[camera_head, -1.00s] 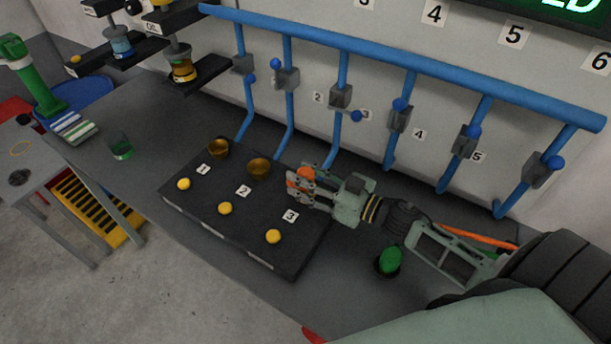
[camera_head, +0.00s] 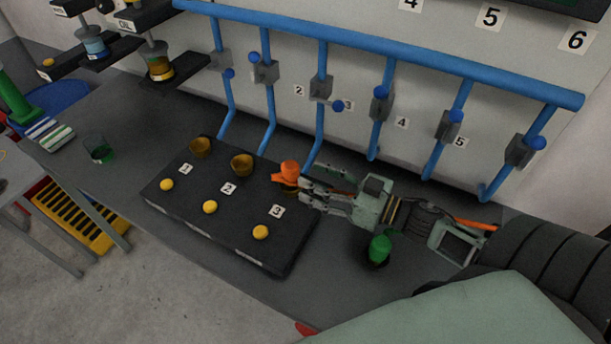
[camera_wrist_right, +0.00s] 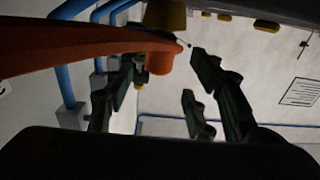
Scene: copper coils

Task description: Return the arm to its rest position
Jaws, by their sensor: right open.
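My right gripper (camera_head: 306,190) is open over the right end of the black box (camera_head: 232,238), near the label 3. An orange piece (camera_head: 288,171) stands at the third cup place of that box, just left of the fingertips. It looks apart from the fingers, and what lies under it is mostly hidden. In the right wrist view the open fingers (camera_wrist_right: 165,70) show dark, with a long orange shape (camera_wrist_right: 90,40) at upper left. I cannot tell whether that shape touches a finger. My left gripper is not in view.
Blue pipes (camera_head: 380,65) with valves run along the wall behind. A green piece (camera_head: 380,247) stands on the table below my right wrist. Two brass cups (camera_head: 242,164) and several yellow buttons (camera_head: 210,207) are on the box. A green glass (camera_head: 99,150) stands left.

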